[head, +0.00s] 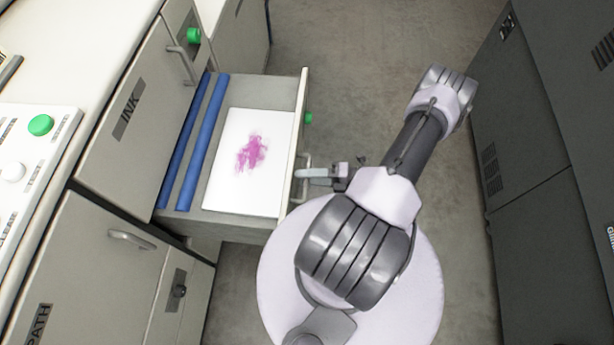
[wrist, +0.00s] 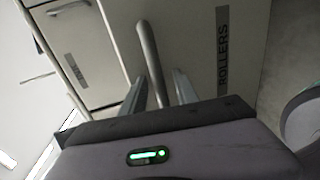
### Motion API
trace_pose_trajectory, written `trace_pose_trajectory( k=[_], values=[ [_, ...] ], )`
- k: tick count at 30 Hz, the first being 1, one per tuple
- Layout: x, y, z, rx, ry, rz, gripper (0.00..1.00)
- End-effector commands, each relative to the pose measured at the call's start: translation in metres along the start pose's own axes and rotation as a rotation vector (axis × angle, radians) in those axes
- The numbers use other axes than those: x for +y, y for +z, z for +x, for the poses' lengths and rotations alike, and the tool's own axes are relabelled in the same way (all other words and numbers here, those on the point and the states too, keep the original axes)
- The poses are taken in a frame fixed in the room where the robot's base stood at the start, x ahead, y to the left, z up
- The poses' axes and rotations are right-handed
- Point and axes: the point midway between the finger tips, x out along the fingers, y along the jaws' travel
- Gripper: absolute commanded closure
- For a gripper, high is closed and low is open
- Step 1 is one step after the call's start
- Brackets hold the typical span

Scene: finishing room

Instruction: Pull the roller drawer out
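The roller drawer (head: 270,92) stands out from the cabinet in the head view. Two blue rollers (head: 203,140) and a white sheet with a pink smear (head: 232,188) lie in it. Its front is edge-on in the head view and shows the label ROLLERS (wrist: 223,50) in the wrist view. My gripper (head: 305,173) is at the drawer's bar handle (wrist: 149,50). In the wrist view the fingers (wrist: 160,88) stand on either side of the bar, with narrow gaps visible. The fingertips are small in the head view.
The INK front (head: 150,125) and a lower cabinet door (head: 100,255) are closed at the left. A control panel with a green button (head: 40,125) lies on the counter. Dark grey cabinets (head: 530,120) stand at the right. Bare floor (head: 350,60) lies between.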

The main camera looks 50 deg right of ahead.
Motion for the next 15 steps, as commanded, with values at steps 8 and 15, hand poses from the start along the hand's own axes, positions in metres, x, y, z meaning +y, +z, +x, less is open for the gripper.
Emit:
trace_pose_trajectory(
  k=[8, 15],
  values=[
    [0.000, 0.000, 0.000, 0.001, 0.001, 0.001, 0.64],
    [0.002, 0.001, -0.017, -0.003, 0.001, -0.001, 0.64]
  ],
)
